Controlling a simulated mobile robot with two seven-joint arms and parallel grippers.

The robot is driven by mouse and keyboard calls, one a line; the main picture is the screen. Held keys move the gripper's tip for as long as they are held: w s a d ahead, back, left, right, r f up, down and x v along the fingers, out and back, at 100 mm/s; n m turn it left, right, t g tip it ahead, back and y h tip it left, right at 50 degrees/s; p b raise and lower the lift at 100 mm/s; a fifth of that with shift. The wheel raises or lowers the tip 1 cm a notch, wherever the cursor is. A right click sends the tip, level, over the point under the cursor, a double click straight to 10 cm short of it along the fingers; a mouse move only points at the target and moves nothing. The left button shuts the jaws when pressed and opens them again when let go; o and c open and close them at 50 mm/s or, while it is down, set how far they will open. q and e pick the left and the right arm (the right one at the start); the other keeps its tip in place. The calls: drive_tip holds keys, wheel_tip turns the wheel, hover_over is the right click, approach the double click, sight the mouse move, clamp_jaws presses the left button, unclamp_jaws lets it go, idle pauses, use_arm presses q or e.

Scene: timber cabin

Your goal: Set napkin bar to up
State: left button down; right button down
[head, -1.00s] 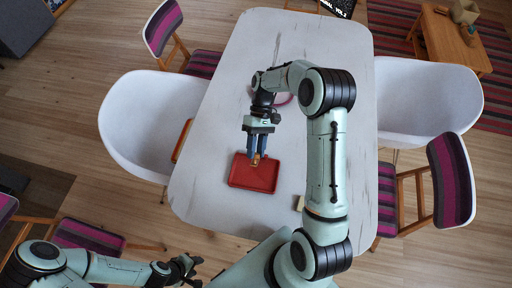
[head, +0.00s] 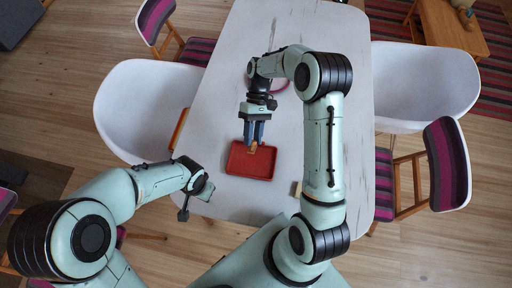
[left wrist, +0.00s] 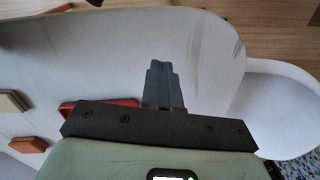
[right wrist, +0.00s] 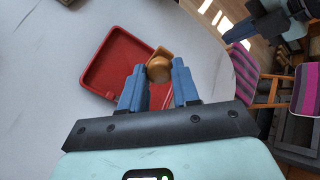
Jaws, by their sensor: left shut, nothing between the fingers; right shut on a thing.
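A shallow red tray (head: 238,167) lies on the white table; it also shows in the right wrist view (right wrist: 98,70). My right gripper (head: 254,140) is shut on a small orange-brown wooden piece with a rounded knob (right wrist: 159,68), at the tray's edge. Whether this piece is the napkin bar, and how it joins the tray, I cannot tell. My left gripper (head: 197,203) is near the table's front left corner, apart from the tray. In the left wrist view its fingers (left wrist: 164,82) are together and empty.
The white table (head: 225,60) has a small tan block (head: 296,188) near its front edge. A pinkish-red ring-shaped item (head: 281,84) lies partly behind my right arm. White chairs (head: 140,105) stand close on both sides.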

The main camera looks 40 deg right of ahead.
use_arm(q)
drive_tip(key=s+d+r+m+t+h, duration=0.15)
drive_tip(key=s+d+r+m, duration=0.25)
drive_tip(key=d+r, duration=0.4)
drive_tip(key=s+d+r+m+t+h, duration=0.1)
drive_tip(key=s+d+r+m+t, duration=0.2)
drive_tip(key=s+d+r, duration=0.5)
drive_tip(key=w+d+f, duration=0.4)
drive_tip(key=w+f, duration=0.5)
drive_tip(key=w, duration=0.2)
drive_tip(key=shift+d+f, duration=0.35)
